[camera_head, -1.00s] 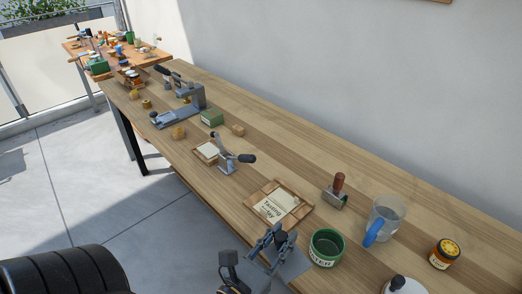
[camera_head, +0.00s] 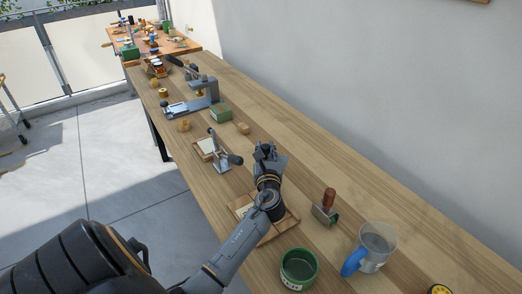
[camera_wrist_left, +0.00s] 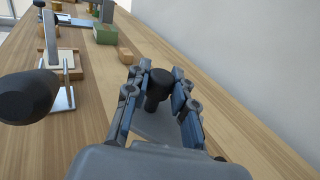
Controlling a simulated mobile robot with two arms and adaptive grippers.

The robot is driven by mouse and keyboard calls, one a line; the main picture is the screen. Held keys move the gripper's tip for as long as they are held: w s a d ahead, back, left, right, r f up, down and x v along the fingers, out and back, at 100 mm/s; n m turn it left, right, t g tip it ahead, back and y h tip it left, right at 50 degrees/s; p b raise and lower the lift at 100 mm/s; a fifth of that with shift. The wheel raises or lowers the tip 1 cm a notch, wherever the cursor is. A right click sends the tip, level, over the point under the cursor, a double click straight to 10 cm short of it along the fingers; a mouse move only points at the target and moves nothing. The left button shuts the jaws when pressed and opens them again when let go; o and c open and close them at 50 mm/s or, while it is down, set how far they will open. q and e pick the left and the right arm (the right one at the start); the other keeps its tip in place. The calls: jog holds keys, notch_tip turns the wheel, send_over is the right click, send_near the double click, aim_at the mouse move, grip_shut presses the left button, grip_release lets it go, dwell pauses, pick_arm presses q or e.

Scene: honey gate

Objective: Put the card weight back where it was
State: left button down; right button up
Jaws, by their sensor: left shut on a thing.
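The card weight (camera_wrist_left: 158,88), a grey plate with a black knob, is between the fingers of my left gripper (camera_head: 270,153) in the left wrist view. That gripper (camera_wrist_left: 159,76) is shut on the knob. In the head view the gripper hides most of the weight. The gripper is over the bench, just beyond the wooden card tray (camera_head: 291,218). My forearm and wrist cover much of the tray and its card. I cannot tell whether the plate touches the bench. My right gripper is not in view.
A lever press with a black handle (camera_head: 236,160) stands left of the gripper, with a small wooden block (camera_head: 243,128) beyond. A wooden-handled stamp (camera_head: 328,202), green tin (camera_head: 298,267) and blue-handled jug (camera_head: 375,245) stand to the right. Bare bench lies toward the wall.

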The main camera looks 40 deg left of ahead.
pick_arm(q)
jog(key=w+a+r+n+g+y+b, duration=0.1)
jog(key=w+a+r+n+g+y, duration=0.1)
jog(key=w+a+n+g+y, duration=0.3)
jog(key=w+a+r+n+g, duration=0.1)
jog(key=w+a+g, duration=0.2)
jog(key=a, duration=0.4)
jog(key=f, duration=0.1)
jog(key=f+b, duration=0.1)
jog(key=f, duration=0.3)
jog(key=shift+w+a+f+b, duration=0.2)
jog(key=shift+w+b, duration=0.1)
jog(key=shift+b, duration=0.1)
notch_tip(320, 180, down, 4)
jog(key=shift+f+b, duration=0.1)
jog(key=shift+b, duration=1.05)
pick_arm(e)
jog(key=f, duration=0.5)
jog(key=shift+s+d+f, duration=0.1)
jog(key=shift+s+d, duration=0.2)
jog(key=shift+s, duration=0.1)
